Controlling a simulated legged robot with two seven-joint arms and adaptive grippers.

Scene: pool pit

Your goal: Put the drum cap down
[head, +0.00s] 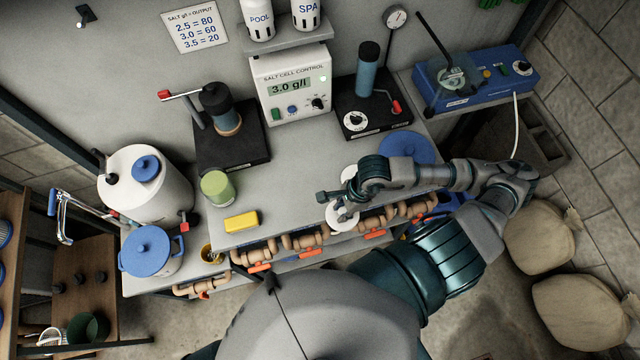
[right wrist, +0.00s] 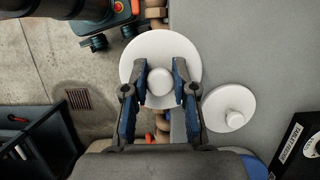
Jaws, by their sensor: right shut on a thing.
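A white round cap with a knob (right wrist: 160,82) is between the two fingers of my right gripper (right wrist: 161,70), which is shut on the knob. In the head view the held cap (head: 342,222) shows at the bench's front edge, partly hidden by my right gripper (head: 338,203). In the wrist view the cap overlaps the bench edge, part over the bench and part over the floor side; its height above the bench is unclear. A second white knobbed disc (right wrist: 229,107) lies on the bench beside it. My left gripper is not in view.
The grey bench (head: 290,185) has clear room left of my gripper. A yellow block (head: 241,220) and a green-topped jar (head: 217,188) stand further left. A blue round lid (head: 408,146) is behind my right arm. Pipes with orange-handled valves (head: 304,241) run below the front edge.

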